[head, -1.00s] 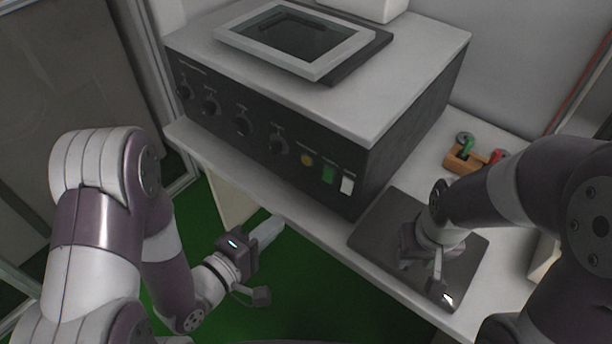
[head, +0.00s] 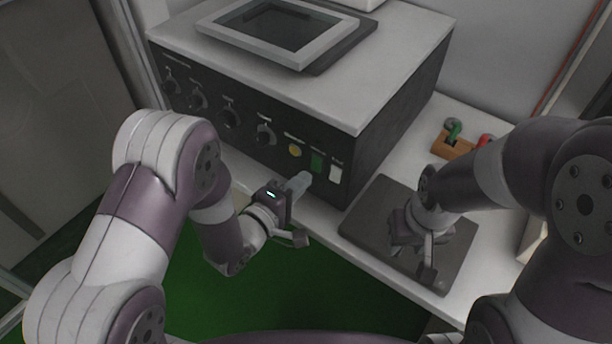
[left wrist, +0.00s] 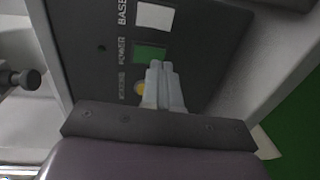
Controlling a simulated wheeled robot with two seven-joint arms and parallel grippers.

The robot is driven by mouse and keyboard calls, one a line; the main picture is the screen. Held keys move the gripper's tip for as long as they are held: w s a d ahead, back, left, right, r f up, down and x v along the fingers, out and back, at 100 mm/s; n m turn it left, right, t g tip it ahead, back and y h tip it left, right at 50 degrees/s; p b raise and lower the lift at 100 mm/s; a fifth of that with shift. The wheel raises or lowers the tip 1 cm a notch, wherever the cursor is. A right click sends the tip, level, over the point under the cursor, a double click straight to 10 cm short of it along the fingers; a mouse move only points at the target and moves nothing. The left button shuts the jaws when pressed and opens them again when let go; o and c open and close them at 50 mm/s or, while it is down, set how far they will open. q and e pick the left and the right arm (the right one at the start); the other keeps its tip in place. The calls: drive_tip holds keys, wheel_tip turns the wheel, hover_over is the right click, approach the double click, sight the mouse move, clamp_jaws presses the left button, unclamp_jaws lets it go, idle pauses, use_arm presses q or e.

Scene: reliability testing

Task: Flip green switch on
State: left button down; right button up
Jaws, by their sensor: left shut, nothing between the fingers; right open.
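The green switch (head: 317,161) is on the dark front panel of the machine (head: 225,115), between a yellow round button (head: 295,149) and a white switch (head: 335,173). In the left wrist view the green switch (left wrist: 150,53) shows beside a label reading POWER. My left gripper (head: 302,180) is shut and empty, with its fingertips just below the green switch. In the left wrist view the fingertips (left wrist: 160,66) overlap the switch's edge; I cannot tell whether they touch it. My right gripper (head: 422,262) is open above the dark mat.
Several black knobs (head: 230,119) run along the panel to the left. A dark mat (head: 375,207) lies on the white table right of the machine. A wooden block (head: 450,146) with green and red parts stands behind it. Green floor (head: 290,290) shows below.

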sight(316, 164)
use_arm(q)
drive_tip(key=shift+x, duration=1.1)
drive_tip(key=shift+f+b, duration=0.25)
drive_tip(key=shift+b, duration=0.25)
drive_tip(key=shift+w+r, duration=0.1)
drive_tip(key=shift+r, duration=0.15)
drive_tip(key=shift+d, duration=0.1)
drive_tip(key=shift+f, duration=0.1)
